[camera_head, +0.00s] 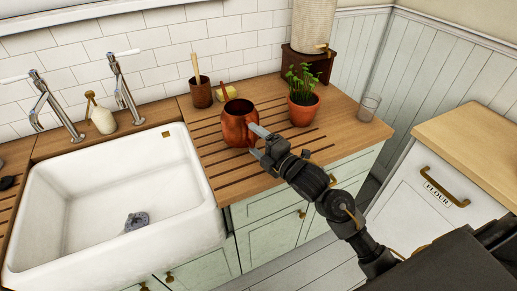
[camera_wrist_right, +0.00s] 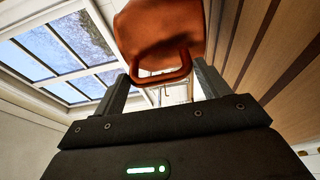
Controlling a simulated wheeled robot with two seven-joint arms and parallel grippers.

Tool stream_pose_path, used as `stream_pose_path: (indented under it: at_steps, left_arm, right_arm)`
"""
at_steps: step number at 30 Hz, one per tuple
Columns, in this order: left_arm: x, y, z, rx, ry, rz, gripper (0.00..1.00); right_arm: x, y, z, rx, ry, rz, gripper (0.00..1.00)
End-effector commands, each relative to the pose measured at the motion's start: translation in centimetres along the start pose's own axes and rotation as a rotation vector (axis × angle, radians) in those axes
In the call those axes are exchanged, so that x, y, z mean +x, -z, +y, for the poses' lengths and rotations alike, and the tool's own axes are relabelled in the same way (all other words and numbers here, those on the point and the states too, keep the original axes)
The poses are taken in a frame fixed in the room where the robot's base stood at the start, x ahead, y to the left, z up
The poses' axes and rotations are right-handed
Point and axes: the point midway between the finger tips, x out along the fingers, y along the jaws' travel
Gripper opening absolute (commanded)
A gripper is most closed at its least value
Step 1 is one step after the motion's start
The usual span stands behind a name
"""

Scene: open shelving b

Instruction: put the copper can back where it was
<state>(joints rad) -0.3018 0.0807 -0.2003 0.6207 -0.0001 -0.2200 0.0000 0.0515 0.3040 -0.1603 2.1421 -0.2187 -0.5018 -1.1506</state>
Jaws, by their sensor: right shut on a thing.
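The copper can (camera_head: 236,124) is upright at the grooved drainer part of the wooden counter, right of the sink. I cannot tell whether its base touches the wood. My right gripper (camera_head: 256,142) reaches it from the front right and is shut on its handle. In the right wrist view the can (camera_wrist_right: 160,30) is at the top, with its handle loop between the fingers of the gripper (camera_wrist_right: 164,76). The far side of the can is hidden. My left gripper is not in view.
A potted plant (camera_head: 302,107) stands close right of the can. Behind are a brush pot (camera_head: 201,94) and a yellow sponge (camera_head: 226,92). A glass (camera_head: 368,107) stands near the counter's right end. The white sink (camera_head: 45,190) lies left. Grooved wood in front of the can is clear.

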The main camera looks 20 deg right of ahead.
Motion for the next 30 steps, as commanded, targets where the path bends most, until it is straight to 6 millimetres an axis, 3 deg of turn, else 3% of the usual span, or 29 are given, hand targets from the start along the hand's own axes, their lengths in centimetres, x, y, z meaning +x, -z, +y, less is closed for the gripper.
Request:
stream_pose_path:
  at_steps: [8, 15, 28, 29, 30]
  left_arm:
    - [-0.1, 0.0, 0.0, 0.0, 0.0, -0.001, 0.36]
    - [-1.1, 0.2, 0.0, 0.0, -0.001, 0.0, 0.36]
    - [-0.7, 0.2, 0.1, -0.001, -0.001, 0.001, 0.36]
    - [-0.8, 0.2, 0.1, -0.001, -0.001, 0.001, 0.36]
    - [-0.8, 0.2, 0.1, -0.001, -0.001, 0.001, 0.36]
  right_arm:
    - [0.4, -0.6, -0.8, 0.0, -0.003, -0.001, 0.26]
    - [0.5, -0.8, -3.7, 0.001, -0.002, -0.002, 0.26]
    - [0.5, -0.8, -4.5, -0.003, -0.005, -0.001, 0.26]
    - [0.5, -0.8, -4.5, -0.002, -0.002, -0.001, 0.79]
    - [0.5, -0.8, -4.4, -0.002, -0.002, -0.001, 0.84]
